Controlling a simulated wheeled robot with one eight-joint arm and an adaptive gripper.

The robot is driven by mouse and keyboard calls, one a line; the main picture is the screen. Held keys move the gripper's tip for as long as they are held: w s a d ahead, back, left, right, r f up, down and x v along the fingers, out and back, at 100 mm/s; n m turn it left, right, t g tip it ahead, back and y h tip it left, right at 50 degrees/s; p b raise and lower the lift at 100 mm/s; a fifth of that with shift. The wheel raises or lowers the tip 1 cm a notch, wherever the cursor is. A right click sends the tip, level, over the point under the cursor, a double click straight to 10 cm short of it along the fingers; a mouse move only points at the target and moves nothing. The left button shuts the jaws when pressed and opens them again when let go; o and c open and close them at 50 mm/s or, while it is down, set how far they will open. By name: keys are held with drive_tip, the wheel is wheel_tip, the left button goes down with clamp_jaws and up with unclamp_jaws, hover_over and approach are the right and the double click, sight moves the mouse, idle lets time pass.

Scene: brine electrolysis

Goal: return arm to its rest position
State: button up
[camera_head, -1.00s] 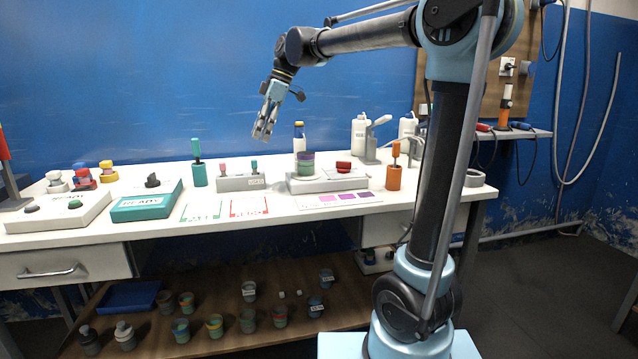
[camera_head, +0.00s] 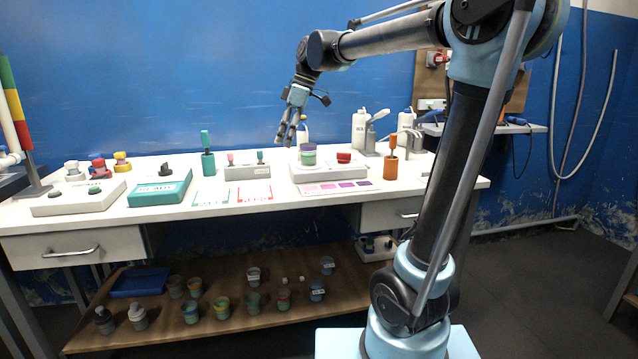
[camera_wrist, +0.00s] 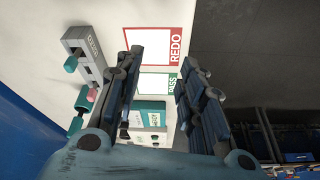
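My arm reaches up and to the left in the head view, with my gripper (camera_head: 287,138) hanging down above the back of the white bench (camera_head: 110,215). The gripper's fingers are spread apart with nothing between them. In the wrist view my gripper (camera_wrist: 162,58) is also open and empty over the bench top. The red REDO card (camera_wrist: 160,45) and the green PASS card (camera_wrist: 158,83) show behind and between the fingers. The gripper appears apart from the bench and its objects.
White bottles (camera_head: 359,130) stand behind. A wooden lower shelf (camera_head: 220,335) holds several small cups. Open floor lies at right.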

drive_tip(key=s+d+f+m+t+h, duration=0.1)
drive_tip(key=s+d+f+m+h, duration=0.1)
drive_tip(key=s+d+f+m, duration=0.6)
drive_tip(key=s+d+f+m+t+h, duration=0.1)
drive_tip(key=s+d+f+m+h, duration=0.1)
drive_tip(key=s+d+f+m, duration=0.7)
drive_tip(key=s+d+f, duration=0.5)
drive_tip(key=d+f, duration=0.6)
drive_tip(key=d, duration=0.1)
drive_tip(key=shift+s+f+m+t, duration=0.3)
drive_tip(key=shift+s+f, duration=0.05)
drive_tip(key=shift+s, duration=0.05)
drive_tip(key=shift+w, duration=0.1)
drive_tip(key=shift+w+f, duration=0.2)
drive_tip(key=shift+w, duration=0.15)
